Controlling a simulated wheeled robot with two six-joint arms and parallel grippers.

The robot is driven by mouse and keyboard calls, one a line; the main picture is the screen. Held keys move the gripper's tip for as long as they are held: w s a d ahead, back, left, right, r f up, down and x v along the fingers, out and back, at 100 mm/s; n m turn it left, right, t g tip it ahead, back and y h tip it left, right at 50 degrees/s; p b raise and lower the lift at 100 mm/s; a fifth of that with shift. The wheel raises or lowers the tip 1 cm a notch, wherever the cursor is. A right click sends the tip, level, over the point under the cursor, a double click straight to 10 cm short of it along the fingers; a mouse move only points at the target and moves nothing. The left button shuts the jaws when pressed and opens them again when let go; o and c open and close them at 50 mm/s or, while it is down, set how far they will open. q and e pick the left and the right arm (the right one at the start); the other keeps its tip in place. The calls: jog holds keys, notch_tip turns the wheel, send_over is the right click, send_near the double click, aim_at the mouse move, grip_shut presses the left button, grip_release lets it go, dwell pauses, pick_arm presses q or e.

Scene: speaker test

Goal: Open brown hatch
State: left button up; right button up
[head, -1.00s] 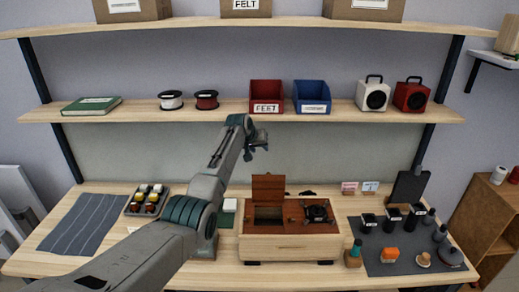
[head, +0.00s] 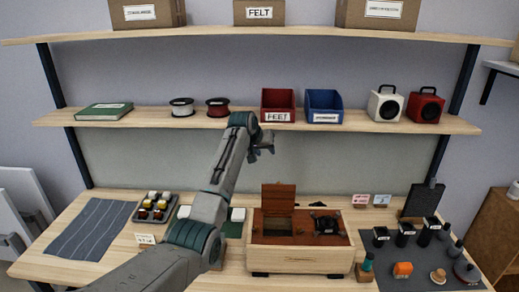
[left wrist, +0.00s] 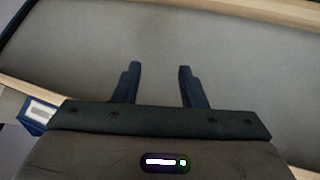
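The brown hatch (head: 278,197) stands upright on top of a light wooden box (head: 296,260) with a reddish-brown top, at the middle of the workbench in the head view. A dark square opening (head: 279,226) shows in front of it. My left gripper (head: 265,143) is above and behind the box in the picture, apart from the hatch. In the left wrist view its two dark fingers (left wrist: 160,70) are spread with nothing between them, facing a plain grey panel. The hatch does not show in that view. My right gripper is not in view.
A shelf (head: 240,122) behind holds spools, a red bin (head: 278,106), a blue bin (head: 324,107) and two speakers. Right of the box, a dark mat (head: 425,277) carries several small items. A striped cloth (head: 90,228) and a tray (head: 155,208) lie left.

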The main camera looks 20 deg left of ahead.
pick_arm(q)
jog(key=shift+b+v, duration=0.85)
jog(key=shift+v, duration=1.75)
